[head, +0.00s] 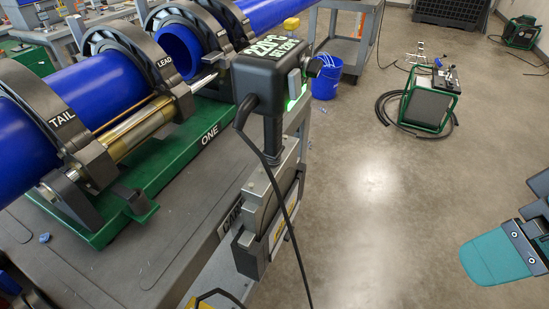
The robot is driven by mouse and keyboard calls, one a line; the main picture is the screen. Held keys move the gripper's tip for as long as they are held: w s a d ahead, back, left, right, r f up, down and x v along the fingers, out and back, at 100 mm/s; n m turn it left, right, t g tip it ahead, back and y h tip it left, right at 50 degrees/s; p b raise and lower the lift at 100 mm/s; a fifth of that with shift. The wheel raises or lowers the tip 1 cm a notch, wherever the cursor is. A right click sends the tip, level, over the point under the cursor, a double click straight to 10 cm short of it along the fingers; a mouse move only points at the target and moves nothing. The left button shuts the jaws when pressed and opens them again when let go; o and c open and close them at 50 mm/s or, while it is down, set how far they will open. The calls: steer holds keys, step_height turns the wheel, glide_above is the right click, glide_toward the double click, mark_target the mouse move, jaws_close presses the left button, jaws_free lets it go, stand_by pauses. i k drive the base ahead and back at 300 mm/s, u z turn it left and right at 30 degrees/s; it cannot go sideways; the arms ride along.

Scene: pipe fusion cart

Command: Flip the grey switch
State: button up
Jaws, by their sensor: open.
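The grey switch (294,83) is a small grey block on the right side face of a black control box (262,78). The box has a green-lit temperature display on top, and a green glow shows just below the switch. The box stands on a post above a grey heater plate unit (268,205) at the cart's right edge. My gripper (500,256) is at the far right of the head view, with a teal finger part showing and the rest cut off by the frame. It is open, well apart from the switch, with bare floor between them.
Blue pipes (105,90) lie clamped in black rings on a green fusion machine (195,150) on the grey cart (130,260). A black cable (270,165) hangs from the box. A blue bucket (326,80) and a green-framed generator (428,105) stand behind on open floor.

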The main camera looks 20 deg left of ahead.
mark_target(294, 78)
steer(key=u, duration=0.55)
steer(key=i, duration=0.2)
steer(key=u, duration=0.5)
